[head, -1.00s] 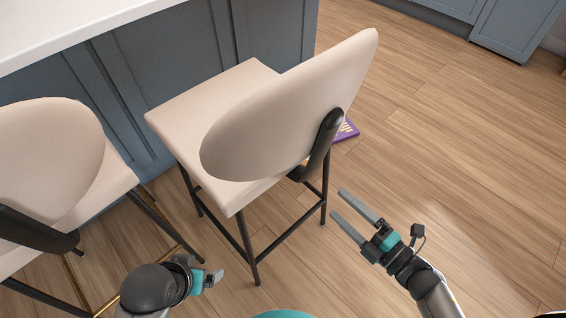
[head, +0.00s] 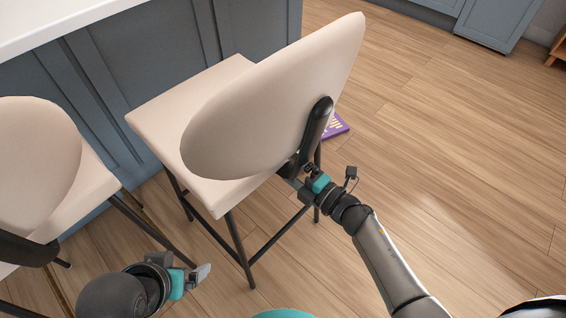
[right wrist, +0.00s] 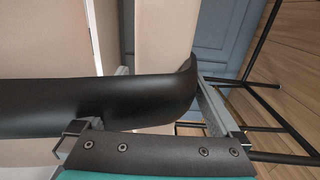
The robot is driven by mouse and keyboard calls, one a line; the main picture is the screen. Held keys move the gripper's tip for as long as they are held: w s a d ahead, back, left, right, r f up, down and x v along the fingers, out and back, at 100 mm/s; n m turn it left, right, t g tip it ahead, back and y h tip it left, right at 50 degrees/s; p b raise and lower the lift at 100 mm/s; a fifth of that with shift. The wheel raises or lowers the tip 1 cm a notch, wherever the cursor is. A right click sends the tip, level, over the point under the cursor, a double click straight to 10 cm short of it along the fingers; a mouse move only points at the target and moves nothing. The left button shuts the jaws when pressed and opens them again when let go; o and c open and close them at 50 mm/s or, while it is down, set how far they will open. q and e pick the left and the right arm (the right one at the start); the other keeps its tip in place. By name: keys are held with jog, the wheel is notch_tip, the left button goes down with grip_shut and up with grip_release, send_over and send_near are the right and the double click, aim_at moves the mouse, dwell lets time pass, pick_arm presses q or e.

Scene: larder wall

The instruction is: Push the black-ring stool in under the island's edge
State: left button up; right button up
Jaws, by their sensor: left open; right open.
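The black-ring stool (head: 195,95) has a cream seat, an oval cream back, black legs and a black foot ring. It stands upright in front of the island, its seat clear of the white countertop (head: 60,18) in the head view. My right gripper (head: 297,168) is at the black bracket of its back, fingers partly hidden in the head view. In the right wrist view, my open right gripper (right wrist: 140,102) has a finger on each side of the black bracket (right wrist: 120,98); contact is unclear. My left gripper (head: 198,275) is open and empty, low at left near the stool's legs.
A second cream stool (head: 35,150) with a brass-coloured foot ring stands at the left. The island's blue-grey panels (head: 125,75) are behind both stools. A purple book or box (head: 335,126) lies on the floor beyond the black-ring stool. The wooden floor (head: 450,150) at right is clear.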

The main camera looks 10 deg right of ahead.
jog(key=shift+w+a, duration=0.3)
jog(key=shift+w, duration=0.1)
grip_shut()
dwell(0.6)
